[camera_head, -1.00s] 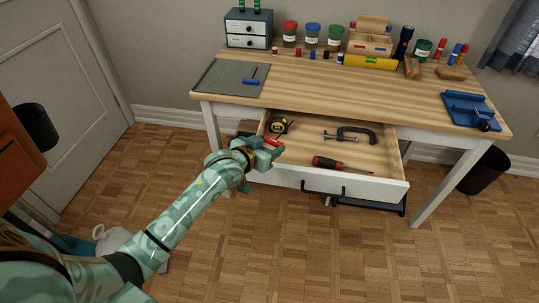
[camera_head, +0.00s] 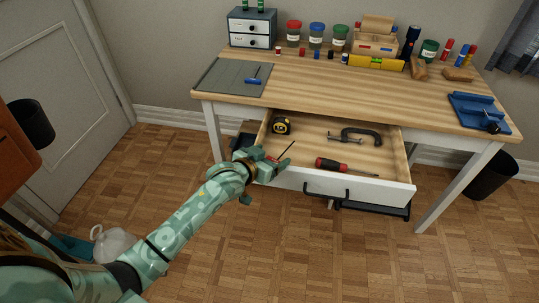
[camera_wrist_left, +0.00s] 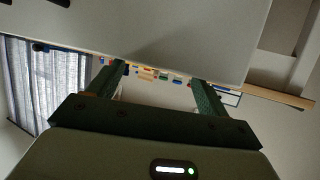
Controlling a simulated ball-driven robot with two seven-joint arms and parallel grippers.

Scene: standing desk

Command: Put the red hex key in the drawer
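The red hex key (camera_head: 287,150) shows at the front left of the open drawer (camera_head: 390,190) in the head view. Its thin dark shaft points up and to the right, and its red part is mostly hidden by my left gripper. My left gripper (camera_head: 273,166) is at the drawer's front left edge, right beside the key. In the left wrist view its two fingers (camera_wrist_left: 163,90) stand wide apart with nothing visible between them. Whether the key touches the fingers or rests on the drawer floor I cannot tell. My right gripper is not in view.
The drawer also holds a tape measure (camera_head: 281,126), a clamp (camera_head: 360,136) and a red screwdriver (camera_head: 332,164). A grey mat (camera_head: 222,76), jars and a blue tray (camera_head: 478,108) are on the desktop (camera_head: 350,92). The middle of the desktop is clear.

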